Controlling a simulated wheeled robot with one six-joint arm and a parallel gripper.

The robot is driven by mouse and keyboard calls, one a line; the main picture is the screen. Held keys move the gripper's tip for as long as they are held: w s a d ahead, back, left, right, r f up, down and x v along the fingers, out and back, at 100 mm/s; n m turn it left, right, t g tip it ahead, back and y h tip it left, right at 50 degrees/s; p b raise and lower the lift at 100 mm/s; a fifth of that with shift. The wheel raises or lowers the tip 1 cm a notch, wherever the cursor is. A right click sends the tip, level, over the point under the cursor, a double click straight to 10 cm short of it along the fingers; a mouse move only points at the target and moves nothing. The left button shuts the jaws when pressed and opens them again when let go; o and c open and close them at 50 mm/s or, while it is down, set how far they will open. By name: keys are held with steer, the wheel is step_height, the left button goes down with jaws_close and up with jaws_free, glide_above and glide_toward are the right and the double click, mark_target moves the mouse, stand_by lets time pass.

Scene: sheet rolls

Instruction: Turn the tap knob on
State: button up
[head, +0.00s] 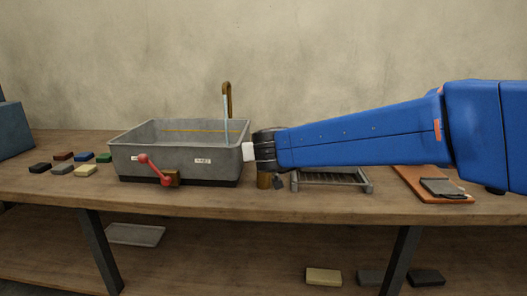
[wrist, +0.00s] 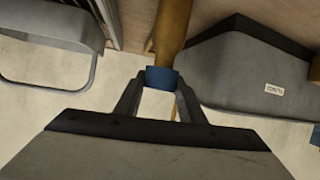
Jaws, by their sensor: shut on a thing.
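A blue tap knob (wrist: 162,78) sits at the end of a brass post (wrist: 172,30) in the wrist view. My gripper (wrist: 161,82) is shut on the knob, with a finger on each side. In the head view my gripper hides the knob, and the post's lower part (head: 264,181) shows beneath it, right of the grey basin (head: 215,172). A bent brass spout (head: 227,88) rises behind the basin. A pale blue strip (head: 226,120) runs from the spout down into the basin and looks like flowing water.
Several coloured blocks (head: 63,156) lie at the left. A metal rack (head: 332,180) stands right of the post, and an orange board (head: 415,180) with a grey piece lies farther right. The wooden bench (head: 240,205) is bare along its front.

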stand_by(0.4)
steer(key=o, duration=1)
steer(key=v, duration=1.7)
steer(key=shift+s+d, duration=0.1)
steer(key=shift+s, duration=0.05)
steer(key=shift+r, duration=0.15)
